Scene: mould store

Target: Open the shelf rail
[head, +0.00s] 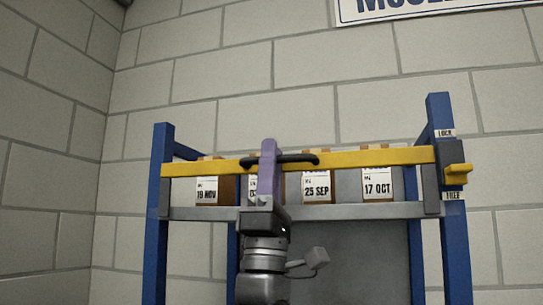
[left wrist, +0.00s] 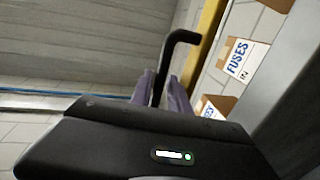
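The yellow shelf rail (head: 390,158) runs across the front of a blue-posted shelf, in front of the boxes. Its black handle (head: 300,159) sticks out near the middle. My left gripper (head: 268,160), with purple fingers, is at the handle's left half. In the left wrist view the handle (left wrist: 181,37) passes between the two fingers (left wrist: 163,92), which look closed on it. One finger is on the rail's side. At the rail's right end a yellow catch (head: 458,174) sits between the LOCK label (head: 445,133) and the lower label (head: 453,196). My right gripper is not in view.
Several boxes with date labels stand on the grey shelf board (head: 350,213) behind the rail, including 25 SEP (head: 317,188) and 17 OCT (head: 377,184). Blue posts (head: 157,240) bound both sides. A block wall stands behind, with a sign at top right.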

